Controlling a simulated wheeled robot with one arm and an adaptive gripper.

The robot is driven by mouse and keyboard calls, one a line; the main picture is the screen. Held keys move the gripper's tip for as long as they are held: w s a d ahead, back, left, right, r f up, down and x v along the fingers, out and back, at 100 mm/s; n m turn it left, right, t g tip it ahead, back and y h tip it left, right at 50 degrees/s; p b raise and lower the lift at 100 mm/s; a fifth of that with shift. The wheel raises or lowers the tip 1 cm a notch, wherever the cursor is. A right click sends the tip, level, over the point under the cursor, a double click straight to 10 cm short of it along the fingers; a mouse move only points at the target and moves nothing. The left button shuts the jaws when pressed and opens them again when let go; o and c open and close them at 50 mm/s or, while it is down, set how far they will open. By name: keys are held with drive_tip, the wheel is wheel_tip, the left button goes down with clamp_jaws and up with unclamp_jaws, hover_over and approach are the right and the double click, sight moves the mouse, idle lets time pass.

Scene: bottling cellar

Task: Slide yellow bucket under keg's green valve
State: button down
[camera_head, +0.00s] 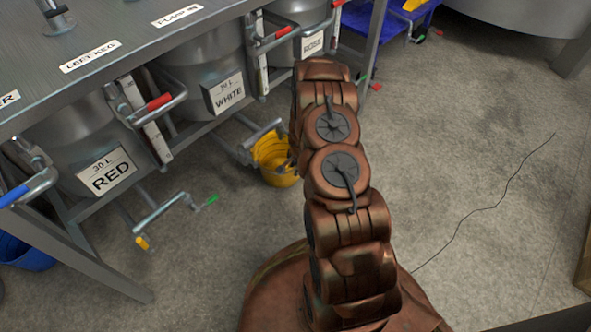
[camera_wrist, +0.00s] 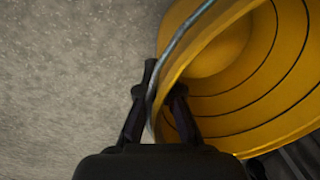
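The yellow bucket (camera_head: 273,158) stands on the floor below the front of the WHITE keg (camera_head: 208,62), partly hidden by my arm in the head view. In the wrist view the bucket (camera_wrist: 275,85) fills the right side, with its ringed inside and grey wire handle showing. My gripper (camera_wrist: 165,82) has one finger outside the rim and one inside, close together on the wall. In the head view my arm hides the gripper. A low tap with a green handle tip (camera_head: 211,200) sticks out in front of the RED keg (camera_head: 82,150), left of the bucket.
The ROSE keg (camera_head: 300,25) stands farther back under the metal bench (camera_head: 100,25). Red-handled levers and metal pipes jut out from the bench front. A blue bucket (camera_head: 28,258) is at lower left and a blue cart (camera_head: 385,22) at the back.

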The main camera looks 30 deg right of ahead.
drive_tip(key=shift+s+d+p, duration=0.2)
drive_tip(key=shift+s+d, duration=0.1)
drive_tip(key=shift+s, duration=0.25)
drive_tip(key=shift+s+d+p, duration=0.2)
drive_tip(key=shift+s+d, duration=0.05)
drive_tip(key=shift+s, duration=0.25)
drive_tip(key=c, duration=1.2)
unclamp_jaws()
drive_tip(key=shift+d, duration=0.1)
drive_tip(key=shift+c, duration=0.2)
wheel_tip(320, 180, up, 12)
drive_tip(key=s, duration=0.1)
drive_tip(key=shift+s+d, duration=0.15)
drive_tip(key=shift+s, duration=0.05)
